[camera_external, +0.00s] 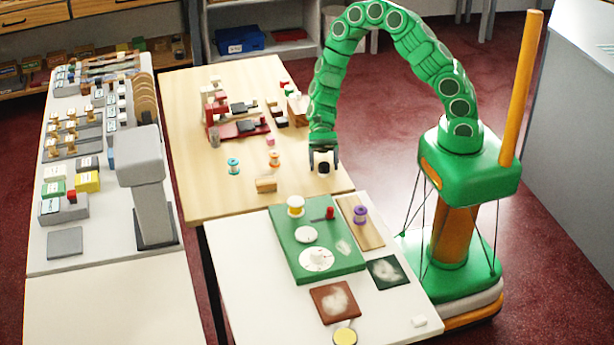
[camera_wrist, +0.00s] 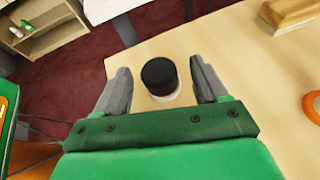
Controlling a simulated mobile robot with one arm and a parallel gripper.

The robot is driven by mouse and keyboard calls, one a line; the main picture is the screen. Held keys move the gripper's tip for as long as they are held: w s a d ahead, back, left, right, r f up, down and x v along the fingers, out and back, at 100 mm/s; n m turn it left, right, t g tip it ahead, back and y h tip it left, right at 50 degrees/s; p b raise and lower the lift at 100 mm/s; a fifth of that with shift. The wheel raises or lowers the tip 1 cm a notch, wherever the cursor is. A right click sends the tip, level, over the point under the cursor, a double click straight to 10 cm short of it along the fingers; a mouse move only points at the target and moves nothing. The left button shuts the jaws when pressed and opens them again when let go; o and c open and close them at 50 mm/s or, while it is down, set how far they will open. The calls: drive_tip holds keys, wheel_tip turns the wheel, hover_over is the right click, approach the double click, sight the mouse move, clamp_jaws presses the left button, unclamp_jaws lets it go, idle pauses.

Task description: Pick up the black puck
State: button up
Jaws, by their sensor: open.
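The black puck (camera_wrist: 158,74) is a short dark cylinder standing upright, with a pale cream band or base under it. In the wrist view it sits between the two grey fingers of my gripper (camera_wrist: 160,70), with a visible gap on each side. My gripper is open and holds nothing. In the external view my gripper (camera_external: 324,164) points down over the near right part of the wooden table (camera_external: 220,190). The black puck (camera_external: 323,169) shows there as a small dark spot between the fingertips. The fingers partly hide it in that view.
A small wooden block (camera_external: 266,184) and spools, one blue (camera_external: 233,165) and one orange (camera_external: 274,159), stand left of my gripper. A green board (camera_external: 285,240) with a white spool lies on the white table in front. The wood close around the puck is clear.

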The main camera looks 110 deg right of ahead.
drive_tip(key=c, duration=1.1)
drive_tip(key=shift+r, duration=0.1)
